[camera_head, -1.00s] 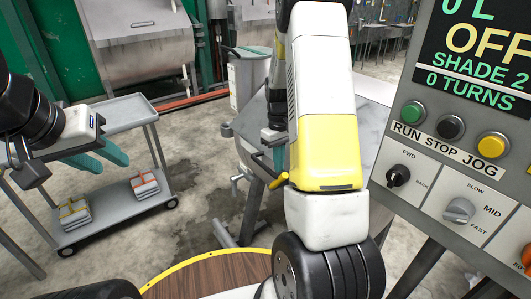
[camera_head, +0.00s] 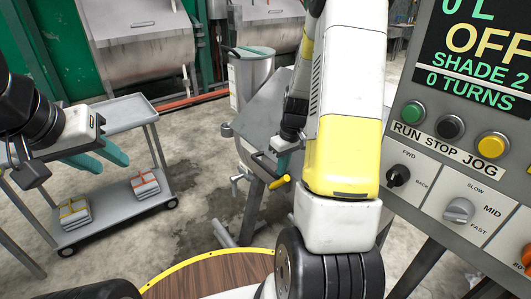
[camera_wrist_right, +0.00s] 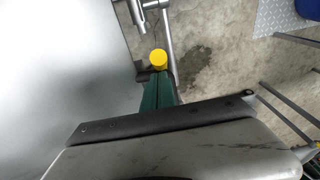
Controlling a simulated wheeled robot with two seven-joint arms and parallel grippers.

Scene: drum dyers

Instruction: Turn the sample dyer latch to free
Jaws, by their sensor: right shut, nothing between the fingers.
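The sample dyer (camera_head: 258,119) is a grey metal drum box, partly hidden behind my right arm. Its latch (camera_head: 279,182) is a dark lever with a yellow grip, on the dyer's near side. The yellow end of the latch (camera_wrist_right: 158,60) also shows in the right wrist view, just beyond my fingertips. My right gripper (camera_head: 284,164) is shut and empty, its green fingers (camera_wrist_right: 158,90) close beside the latch; whether they touch it I cannot tell. My left gripper (camera_head: 103,158) is open and empty above the cart.
A control panel (camera_head: 455,150) with a screen reading OFF stands close at the right. A grey cart (camera_head: 125,112) with folded cloths on its lower shelf stands at the left. A metal bin (camera_head: 250,78) stands behind the dyer. Bare concrete floor lies between cart and dyer.

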